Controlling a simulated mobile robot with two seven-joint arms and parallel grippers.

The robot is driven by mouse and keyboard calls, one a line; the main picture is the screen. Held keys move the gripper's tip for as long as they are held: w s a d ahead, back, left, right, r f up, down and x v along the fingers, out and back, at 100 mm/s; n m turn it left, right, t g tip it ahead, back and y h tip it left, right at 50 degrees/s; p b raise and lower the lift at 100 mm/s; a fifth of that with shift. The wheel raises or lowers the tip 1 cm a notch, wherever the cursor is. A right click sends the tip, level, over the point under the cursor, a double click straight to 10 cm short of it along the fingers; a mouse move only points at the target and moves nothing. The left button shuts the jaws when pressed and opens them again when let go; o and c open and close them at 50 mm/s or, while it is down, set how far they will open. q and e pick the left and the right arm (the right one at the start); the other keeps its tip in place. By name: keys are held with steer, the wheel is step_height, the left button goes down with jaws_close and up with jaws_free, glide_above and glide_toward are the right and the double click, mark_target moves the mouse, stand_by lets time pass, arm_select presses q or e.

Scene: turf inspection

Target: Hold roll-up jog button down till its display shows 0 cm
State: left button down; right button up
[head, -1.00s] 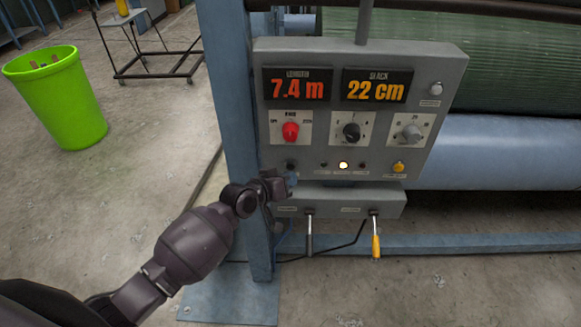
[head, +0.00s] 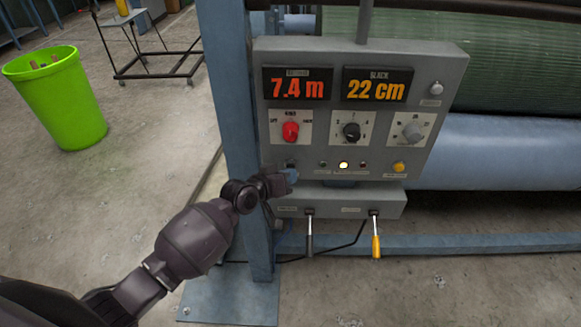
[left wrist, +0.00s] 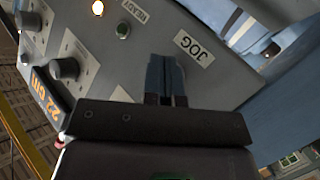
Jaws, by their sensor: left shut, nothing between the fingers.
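The grey control panel (head: 440,62) carries a red LENGTH display (head: 297,88) reading 7.4 m and an orange SLACK display (head: 377,88) reading 22 cm. My left gripper (head: 291,176) is shut and empty at the panel's lower left corner. In the left wrist view its closed blue-grey fingertips (left wrist: 166,66) point at the panel face beside the JOG label (left wrist: 189,44). The jog button itself is hidden behind the fingers there, and I cannot tell whether they touch or press it. The SLACK display shows partly and tilted there (left wrist: 46,97). My right gripper is not in view.
Two levers (head: 309,236) (head: 376,240) hang below. A blue post (head: 228,100) stands left, rollers behind. A green bin (head: 62,100) stands far left.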

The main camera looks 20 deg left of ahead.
arm_select(q)
steer(key=shift+w, duration=0.15)
steer(key=shift+w+a, duration=0.1)
steer(key=shift+w, duration=0.15)
stand_by(0.5)
stand_by(0.5)
stand_by(0.7)
stand_by(0.3)
stand_by(0.4)
stand_by(0.4)
